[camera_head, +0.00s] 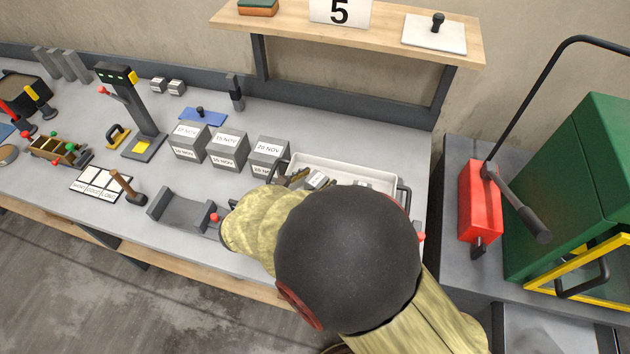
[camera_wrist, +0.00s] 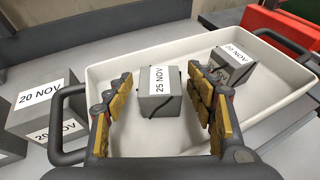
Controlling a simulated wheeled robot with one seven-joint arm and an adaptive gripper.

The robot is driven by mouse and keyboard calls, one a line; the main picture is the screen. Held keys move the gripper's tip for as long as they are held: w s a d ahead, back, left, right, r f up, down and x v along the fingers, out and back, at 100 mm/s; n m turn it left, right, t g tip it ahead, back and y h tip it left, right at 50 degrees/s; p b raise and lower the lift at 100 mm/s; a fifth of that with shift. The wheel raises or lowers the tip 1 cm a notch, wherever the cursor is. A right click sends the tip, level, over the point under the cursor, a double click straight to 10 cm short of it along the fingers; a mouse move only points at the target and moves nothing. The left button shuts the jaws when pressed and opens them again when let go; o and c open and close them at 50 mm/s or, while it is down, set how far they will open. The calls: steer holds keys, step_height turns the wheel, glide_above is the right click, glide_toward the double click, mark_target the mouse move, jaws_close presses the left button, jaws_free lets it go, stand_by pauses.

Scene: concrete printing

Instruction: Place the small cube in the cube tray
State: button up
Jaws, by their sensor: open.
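A small grey cube labelled 25 NOV (camera_wrist: 159,104) sits inside the white cube tray (camera_wrist: 205,45) and stands between my gripper's fingers. My gripper (camera_wrist: 163,105) is open, with a gap on each side of the cube. A second small grey cube (camera_wrist: 235,66), with a dated label, sits farther right in the tray. In the head view the tray (camera_head: 345,168) is at the right end of the bench, its near part hidden by my arm. A labelled small cube (camera_head: 317,180) shows in it, beside my partly hidden gripper.
Large dated cubes stand left of the tray, the nearest labelled 20 NOV (camera_head: 268,153). The tray has dark raised handles (camera_head: 404,195). A shelf (camera_head: 375,38) overhangs the back of the bench. A red pump unit (camera_head: 480,200) and green machine stand to the right.

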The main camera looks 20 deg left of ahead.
steer(key=p+v, duration=0.2)
steer(key=v, duration=1)
steer(key=w+d+r+m+g+h, duration=0.1)
steer(key=w+d+r+m+g, duration=0.15)
steer(key=d+m, duration=0.4)
steer(key=w+d+r+m+g, duration=0.1)
steer(key=d+r+m+g, duration=0.2)
steer(key=d, duration=0.7)
steer(key=w+d+r+m+g+h, duration=0.1)
steer(key=w+d+r+m+g, duration=0.15)
steer(key=d+m, duration=0.45)
steer(key=s+d+r+m+y, duration=0.3)
steer(key=s+d+r+m, duration=0.1)
steer(key=d+m, duration=0.4)
steer(key=s+d+r+m+y, duration=0.2)
steer(key=s+d+r+m, duration=0.3)
steer(key=d, duration=0.5)
steer(key=s+m, duration=0.2)
steer(key=m, duration=0.1)
steer(key=shift+d+t+y, duration=0.2)
steer(key=shift+t+y, duration=0.1)
steer(key=shift+y, duration=0.1)
steer(key=shift+s+r, duration=0.1)
